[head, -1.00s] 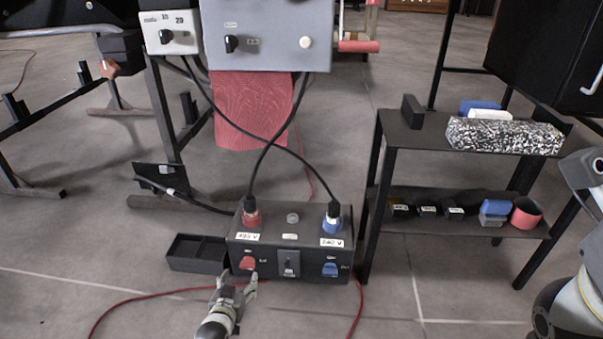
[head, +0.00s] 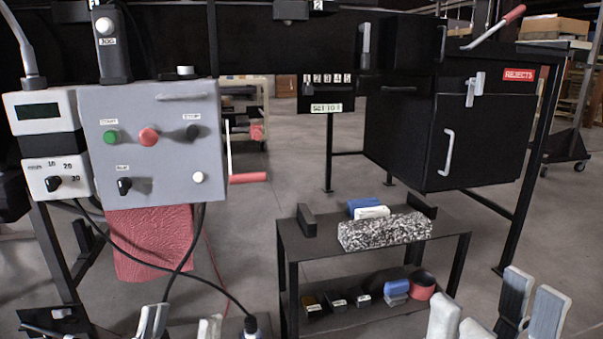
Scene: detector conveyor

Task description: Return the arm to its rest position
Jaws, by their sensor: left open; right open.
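My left gripper (head: 181,320) shows only by its pale fingertips at the bottom left edge. Its fingers are apart with nothing visible between them. My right gripper (head: 492,308) is at the bottom right, in front of the low shelf. Its grey and white fingers are spread, with nothing seen between them. Most of both arms is below the frame. The black power box is almost wholly out of view; a blue plug (head: 250,325) shows at the bottom edge beside the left gripper.
A grey control panel (head: 160,170) stands at left with a red curtain (head: 150,243) below it. A black two-level shelf (head: 295,240) carries a speckled block (head: 385,232) and smaller items. A black reject cabinet (head: 415,140) is behind. Bare floor shows around the shelf.

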